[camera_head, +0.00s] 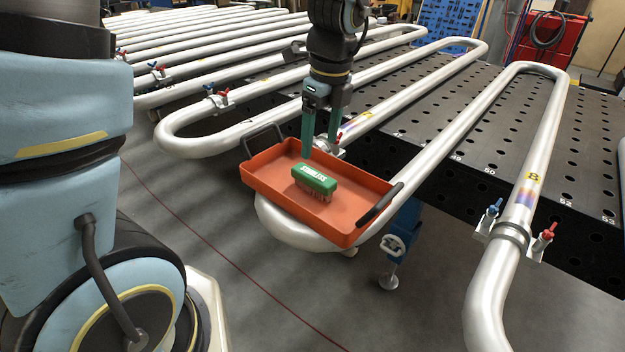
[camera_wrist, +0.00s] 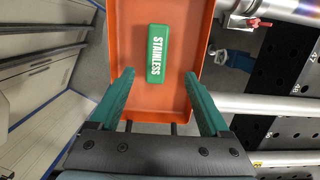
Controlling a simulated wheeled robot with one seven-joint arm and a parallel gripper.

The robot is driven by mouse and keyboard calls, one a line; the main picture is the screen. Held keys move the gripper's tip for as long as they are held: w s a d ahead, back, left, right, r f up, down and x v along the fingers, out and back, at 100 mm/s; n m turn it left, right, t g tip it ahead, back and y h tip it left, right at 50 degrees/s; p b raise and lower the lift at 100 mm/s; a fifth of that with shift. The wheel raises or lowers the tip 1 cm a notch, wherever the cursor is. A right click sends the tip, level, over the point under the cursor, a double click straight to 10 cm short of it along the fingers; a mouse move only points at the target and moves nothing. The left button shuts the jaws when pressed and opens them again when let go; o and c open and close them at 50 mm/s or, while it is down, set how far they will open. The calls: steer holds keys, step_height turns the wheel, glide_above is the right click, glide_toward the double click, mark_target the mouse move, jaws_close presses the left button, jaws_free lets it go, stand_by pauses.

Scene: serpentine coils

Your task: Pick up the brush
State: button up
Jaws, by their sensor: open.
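The brush (camera_head: 314,180) has a green block marked "STAINLESS" with bristles underneath. It lies in the orange tray (camera_head: 266,181), bristles down. In the wrist view the brush (camera_wrist: 157,54) lies lengthwise up the picture, beyond the fingertips and between their lines. My gripper (camera_head: 320,150) points down over the back part of the tray, behind the brush in the head view. Its two green fingers are apart with nothing between them. In the wrist view the open gripper (camera_wrist: 159,73) shows both fingers over the tray, short of the brush.
The tray has dark handles (camera_head: 380,204) at both ends and rests on a bend of the silvery serpentine pipe (camera_head: 285,226). A black perforated table (camera_head: 455,195) is to the right. Pipe clamps with red and blue handles (camera_head: 545,234) stick up nearby.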

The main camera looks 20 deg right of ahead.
glide_above(314, 173)
steer(key=f, duration=0.4)
steer(key=shift+s+d+p, duration=0.25)
steer(key=shift+d+p, duration=0.05)
steer(key=shift+d, duration=0.05)
steer(key=shift+w+a+f+p, duration=0.15)
steer(key=shift+f+p, duration=0.2)
steer(key=shift+f, duration=0.55)
steer(key=shift+a+f+p, duration=0.1)
steer(key=shift+f+p, duration=0.2)
steer(key=shift+f, duration=0.55)
steer(key=shift+w+a+f+p, duration=0.15)
steer(key=shift+f+p, duration=0.2)
steer(key=shift+f, duration=0.55)
jaws_close()
